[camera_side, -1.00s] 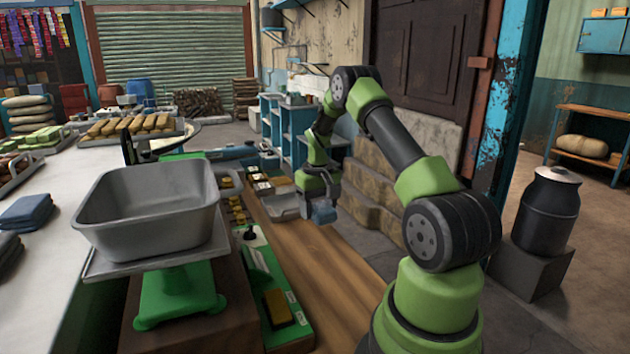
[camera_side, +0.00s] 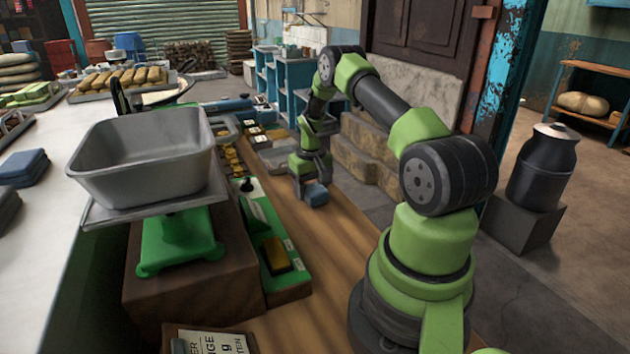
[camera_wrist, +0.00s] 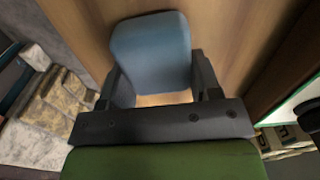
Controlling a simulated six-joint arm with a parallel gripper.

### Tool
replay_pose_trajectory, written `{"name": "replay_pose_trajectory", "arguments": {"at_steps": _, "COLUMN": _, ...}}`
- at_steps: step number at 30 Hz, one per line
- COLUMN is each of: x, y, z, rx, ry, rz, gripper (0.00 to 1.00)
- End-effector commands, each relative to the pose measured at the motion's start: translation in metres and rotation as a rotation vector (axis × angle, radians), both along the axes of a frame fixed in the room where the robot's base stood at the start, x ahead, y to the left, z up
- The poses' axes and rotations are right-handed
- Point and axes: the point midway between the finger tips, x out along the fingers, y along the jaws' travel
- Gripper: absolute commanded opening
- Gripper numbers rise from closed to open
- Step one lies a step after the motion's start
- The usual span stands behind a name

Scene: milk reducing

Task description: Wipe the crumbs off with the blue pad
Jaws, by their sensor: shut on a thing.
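The blue pad (camera_side: 316,194) is held at the end of my arm, low over the wooden board (camera_side: 330,240). My gripper (camera_side: 308,186) is shut on the pad. In the wrist view the pad (camera_wrist: 152,50) sits between the two dark fingers of my gripper (camera_wrist: 155,85), with bare wood around it. I cannot tell whether the pad touches the wood. No crumbs can be made out in either view.
A green scale with a grey metal pan (camera_side: 145,160) stands left of the board. A green tray with a yellow block (camera_side: 275,255) lies along the board's left side. A grey scoop-like tray (camera_side: 280,157) lies behind my gripper. Stone steps (camera_side: 375,165) rise at the right.

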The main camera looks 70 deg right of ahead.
Motion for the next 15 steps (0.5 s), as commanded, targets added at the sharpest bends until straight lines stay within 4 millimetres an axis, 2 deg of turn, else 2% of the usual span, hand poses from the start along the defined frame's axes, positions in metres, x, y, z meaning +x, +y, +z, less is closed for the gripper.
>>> {"name": "replay_pose_trajectory", "arguments": {"at_steps": 15, "x": 0.033, "y": 0.034, "z": 0.009, "rx": 0.0, "ry": 0.0, "rz": 0.002, "gripper": 0.36}}
